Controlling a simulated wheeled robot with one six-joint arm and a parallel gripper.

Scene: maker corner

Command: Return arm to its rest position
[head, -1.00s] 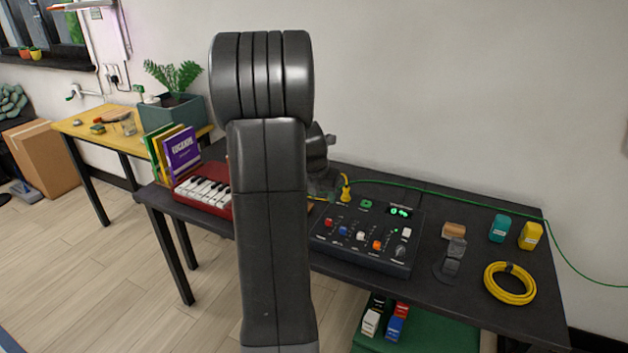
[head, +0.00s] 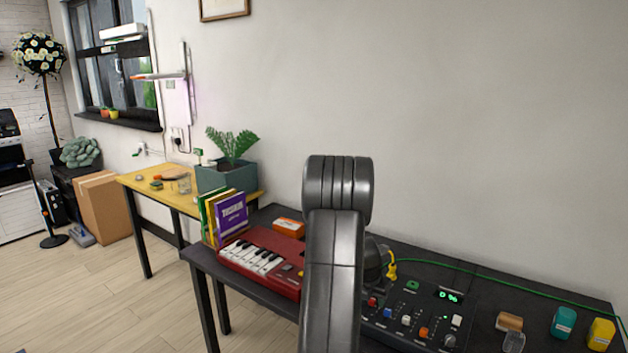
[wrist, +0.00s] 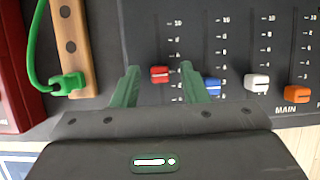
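My arm stands in front of the dark work table (head: 480,267) in the head view and hides part of it. My gripper (wrist: 159,67) shows in the wrist view with two green fingers spread apart and nothing held between them. It is over the black mixer panel (wrist: 225,50). A red slider knob (wrist: 160,74) shows between the fingers and a blue one (wrist: 211,84) just right of the right finger. I cannot tell the height above the panel. In the head view the gripper itself is hidden.
A red keyboard (head: 262,262) and upright books (head: 230,219) stand left of my arm. Teal (head: 563,322) and yellow (head: 601,334) containers stand at right.

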